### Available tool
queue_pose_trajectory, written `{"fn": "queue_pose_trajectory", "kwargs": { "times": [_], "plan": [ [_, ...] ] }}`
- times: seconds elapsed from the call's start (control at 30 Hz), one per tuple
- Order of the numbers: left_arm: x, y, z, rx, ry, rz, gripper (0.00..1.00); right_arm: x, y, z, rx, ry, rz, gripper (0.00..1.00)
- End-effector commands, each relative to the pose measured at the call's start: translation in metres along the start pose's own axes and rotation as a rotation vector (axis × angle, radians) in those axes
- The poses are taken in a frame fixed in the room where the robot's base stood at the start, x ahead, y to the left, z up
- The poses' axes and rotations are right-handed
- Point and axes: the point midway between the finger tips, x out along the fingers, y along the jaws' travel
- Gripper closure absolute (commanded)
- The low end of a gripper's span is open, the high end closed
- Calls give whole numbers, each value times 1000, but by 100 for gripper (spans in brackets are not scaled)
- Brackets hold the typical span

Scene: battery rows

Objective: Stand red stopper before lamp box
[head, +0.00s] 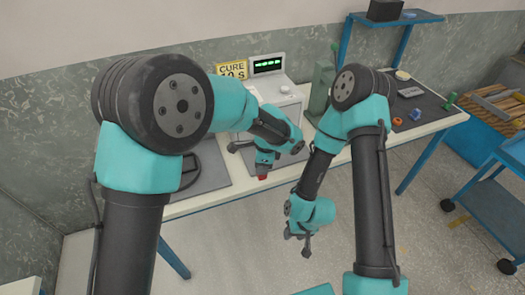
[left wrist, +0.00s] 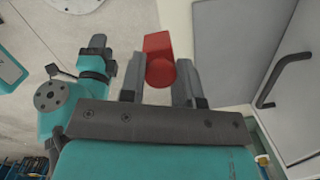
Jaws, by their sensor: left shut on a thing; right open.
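My left gripper (head: 263,174) is shut on the red stopper (head: 262,178), held near the front edge of the table, in front of the lamp box (head: 284,92). In the left wrist view the red stopper (left wrist: 158,48) sits between both fingers, its flared end pointing away. The lamp box is pale, with a green display on top; its grey door and dark handle (left wrist: 285,75) fill the right of the left wrist view. My left arm hides part of the box. My right gripper (head: 303,246) is open and empty, low in front of the table.
A yellow "CURE 10 S" sign (head: 232,71) stands beside the display. A green press-like device (head: 321,88) is right of the box. Small coloured parts lie on the dark mat (head: 430,101) at the right.

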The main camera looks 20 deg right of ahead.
Motion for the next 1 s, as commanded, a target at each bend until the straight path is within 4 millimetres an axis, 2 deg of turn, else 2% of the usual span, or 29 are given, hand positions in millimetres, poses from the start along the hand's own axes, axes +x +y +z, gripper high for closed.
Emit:
{"fn": "queue_pose_trajectory", "kwargs": {
  "times": [0.2,0.53,0.7,1.0],
  "plan": [
    [5,-43,0,-3,1,0,93,0,0,0,0,0,0,57],
    [10,-97,0,-3,1,-1,93,0,0,0,0,0,0,57],
    [11,-110,0,-1,0,0,93,0,0,0,0,0,0,57],
    [10,-110,0,0,0,0,93,0,0,0,0,0,0,57]
  ]
}}
